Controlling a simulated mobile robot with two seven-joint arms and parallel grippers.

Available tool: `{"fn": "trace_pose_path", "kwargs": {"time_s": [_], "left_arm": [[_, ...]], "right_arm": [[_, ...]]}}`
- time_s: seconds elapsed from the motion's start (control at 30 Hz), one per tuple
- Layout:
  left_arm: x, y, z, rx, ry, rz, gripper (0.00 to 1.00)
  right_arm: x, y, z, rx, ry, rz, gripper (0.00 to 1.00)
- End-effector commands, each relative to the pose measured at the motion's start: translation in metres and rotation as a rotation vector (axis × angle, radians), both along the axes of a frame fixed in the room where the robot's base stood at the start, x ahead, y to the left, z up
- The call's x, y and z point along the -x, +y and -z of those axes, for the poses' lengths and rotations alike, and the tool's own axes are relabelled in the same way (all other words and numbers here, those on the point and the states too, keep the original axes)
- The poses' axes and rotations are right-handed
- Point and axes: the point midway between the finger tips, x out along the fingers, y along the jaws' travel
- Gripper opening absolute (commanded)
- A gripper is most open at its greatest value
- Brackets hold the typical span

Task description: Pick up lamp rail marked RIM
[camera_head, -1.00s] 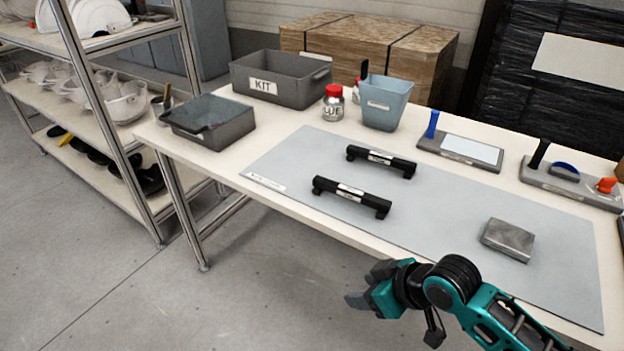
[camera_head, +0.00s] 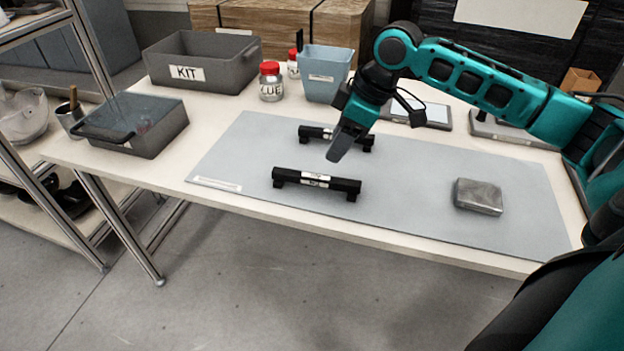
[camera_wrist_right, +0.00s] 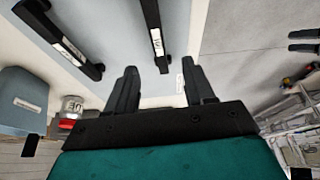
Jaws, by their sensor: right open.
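Two black rails with white labels lie on the grey mat (camera_head: 420,210). The near rail (camera_head: 340,186) also shows in the right wrist view (camera_wrist_right: 151,15). The far rail (camera_head: 312,134) also shows there (camera_wrist_right: 87,66). The label print is too small to read surely, so I cannot tell which is marked RIM. My right gripper (camera_head: 346,146) is open and empty above the mat, close to the rails. It overlaps part of the far rail in the head view. Its two spread fingers (camera_wrist_right: 161,88) show in the right wrist view.
A KIT bin (camera_head: 225,72), a lidded grey box (camera_head: 150,140), a red-capped glue jar (camera_head: 271,82) and a blue bin (camera_head: 322,85) stand behind and left of the mat. A metal block (camera_head: 478,196) lies on the mat's right side. The mat's front strip is clear.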

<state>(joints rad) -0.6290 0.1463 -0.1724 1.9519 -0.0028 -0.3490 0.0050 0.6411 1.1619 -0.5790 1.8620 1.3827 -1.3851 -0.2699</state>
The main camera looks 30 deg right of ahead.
Motion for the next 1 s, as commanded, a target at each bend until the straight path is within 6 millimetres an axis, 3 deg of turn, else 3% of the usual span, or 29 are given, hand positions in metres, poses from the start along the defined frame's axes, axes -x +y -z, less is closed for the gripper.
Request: {"fn": "trace_pose_path", "kwargs": {"time_s": [0.13, 0.43, 0.77, 1.0], "left_arm": [[0.0, 0.001, 0.002, 0.0, 0.0, -0.003, 0.7], [-0.006, 0.0, 0.005, 0.004, -0.008, -0.004, 0.7], [-0.01, -0.005, 0.002, 0.012, -0.014, 0.003, 0.7], [-0.009, -0.007, 0.011, 0.016, -0.007, 0.005, 0.7]], "right_arm": [[-0.004, -0.007, -0.003, -0.01, -0.002, 0.014, 0.53], [-0.018, 0.008, 0.047, -0.012, -0.001, 0.013, 0.53], [-0.025, 0.015, 0.07, -0.009, -0.002, 0.012, 0.53], [-0.032, 0.026, 0.103, -0.01, -0.001, 0.013, 0.53]]}}
